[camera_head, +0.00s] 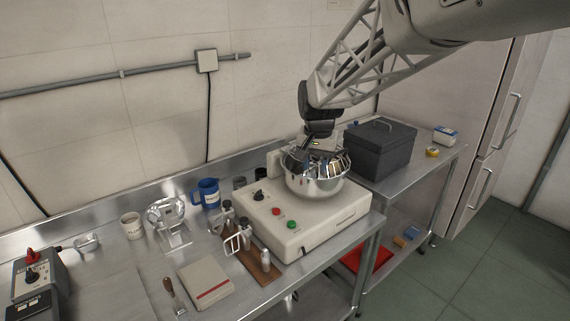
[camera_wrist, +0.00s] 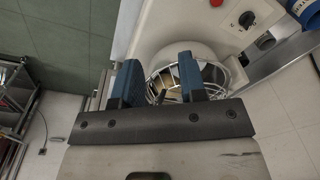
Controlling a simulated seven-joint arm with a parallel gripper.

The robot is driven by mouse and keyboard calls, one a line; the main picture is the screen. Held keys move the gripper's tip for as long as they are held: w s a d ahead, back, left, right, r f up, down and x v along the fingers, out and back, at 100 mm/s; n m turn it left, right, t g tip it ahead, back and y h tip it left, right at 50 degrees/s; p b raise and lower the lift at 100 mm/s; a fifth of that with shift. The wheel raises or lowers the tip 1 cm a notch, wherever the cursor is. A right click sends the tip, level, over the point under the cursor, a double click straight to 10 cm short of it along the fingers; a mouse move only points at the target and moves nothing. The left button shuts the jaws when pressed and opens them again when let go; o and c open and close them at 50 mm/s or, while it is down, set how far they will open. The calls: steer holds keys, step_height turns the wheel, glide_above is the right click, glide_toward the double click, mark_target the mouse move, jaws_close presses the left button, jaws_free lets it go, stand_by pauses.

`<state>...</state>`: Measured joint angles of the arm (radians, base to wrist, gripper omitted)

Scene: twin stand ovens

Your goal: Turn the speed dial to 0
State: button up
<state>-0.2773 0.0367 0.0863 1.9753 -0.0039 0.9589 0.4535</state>
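A black dial (camera_head: 259,196) sits on the cream mixer base (camera_head: 305,219), left of the steel bowl (camera_head: 317,183). The dial also shows in the wrist view (camera_wrist: 246,19), at upper right on a pale marked plate. Its setting is too small to read. My gripper (camera_head: 320,150) is over the bowl and its wire guard, to the right of the dial and apart from it. In the wrist view my gripper (camera_wrist: 158,78) has its two blue fingers spread, with the wire guard (camera_wrist: 205,72) seen beyond them. Nothing is seen held.
Red (camera_head: 276,211) and green (camera_head: 292,225) buttons are on the base. A blue mug (camera_head: 207,194) stands left of the dial, a dark lidded box (camera_head: 380,150) right of the bowl. A control box (camera_head: 38,277) with a red knob stands far left. A flat box (camera_head: 205,284) lies in front.

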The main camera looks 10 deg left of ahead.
steer(key=w+a+f, duration=0.5)
steer(key=w+a, duration=0.3)
steer(key=m+g, duration=0.1)
glide_above(258, 191)
step_height(258, 191, down, 8)
steer(key=shift+f, duration=0.1)
steer(key=shift+d+f, duration=0.1)
steer(key=shift+f, duration=3.75)
jaws_close()
